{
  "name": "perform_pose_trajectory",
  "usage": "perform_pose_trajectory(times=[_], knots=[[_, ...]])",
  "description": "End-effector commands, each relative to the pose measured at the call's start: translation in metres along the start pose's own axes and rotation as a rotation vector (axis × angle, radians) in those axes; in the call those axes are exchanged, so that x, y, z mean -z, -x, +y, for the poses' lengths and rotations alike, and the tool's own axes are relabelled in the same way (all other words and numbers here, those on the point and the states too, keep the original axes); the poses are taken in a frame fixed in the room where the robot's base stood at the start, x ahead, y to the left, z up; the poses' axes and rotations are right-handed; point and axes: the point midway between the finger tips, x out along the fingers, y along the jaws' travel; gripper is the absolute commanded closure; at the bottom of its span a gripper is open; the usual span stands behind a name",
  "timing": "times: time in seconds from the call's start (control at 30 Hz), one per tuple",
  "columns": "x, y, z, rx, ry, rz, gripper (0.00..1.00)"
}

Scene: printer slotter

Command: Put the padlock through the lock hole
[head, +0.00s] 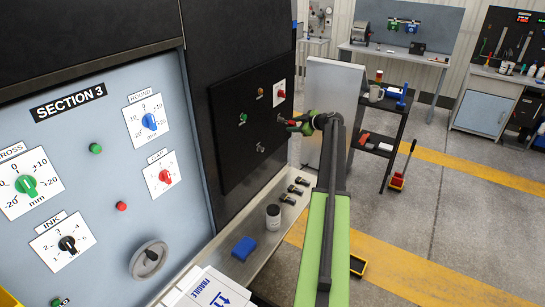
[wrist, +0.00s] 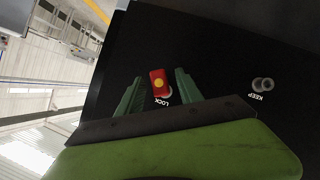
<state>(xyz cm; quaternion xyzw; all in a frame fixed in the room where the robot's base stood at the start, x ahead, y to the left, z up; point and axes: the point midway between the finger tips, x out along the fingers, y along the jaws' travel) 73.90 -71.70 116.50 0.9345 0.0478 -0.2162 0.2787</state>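My gripper (wrist: 160,75) is open, with one green finger on each side of the padlock and dark gaps between. In the head view my gripper (head: 291,122) is close to the black panel (head: 236,105), with a little red showing at it. The lock hole itself is hidden, and I cannot tell whether the padlock passes through it.
A grey ringed fitting (wrist: 262,85) sits by the KEEP label (wrist: 255,98). The black panel also bears a green knob (head: 243,118) and a red knob (head: 280,93). Below is a ledge with a jar (head: 273,217) and a blue block (head: 244,248). A dark cart (head: 389,131) stands behind.

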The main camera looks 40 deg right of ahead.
Motion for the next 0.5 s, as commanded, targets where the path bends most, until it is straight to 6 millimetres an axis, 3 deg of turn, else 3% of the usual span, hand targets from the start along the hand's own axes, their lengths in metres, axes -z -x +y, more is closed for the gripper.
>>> perform_pose_trajectory(times=[0.33,0.5], knots=[[0.001,0.004,0.000,0.000,0.000,-0.001,0.55],[0.004,0.037,0.001,-0.002,-0.002,-0.001,0.55]])
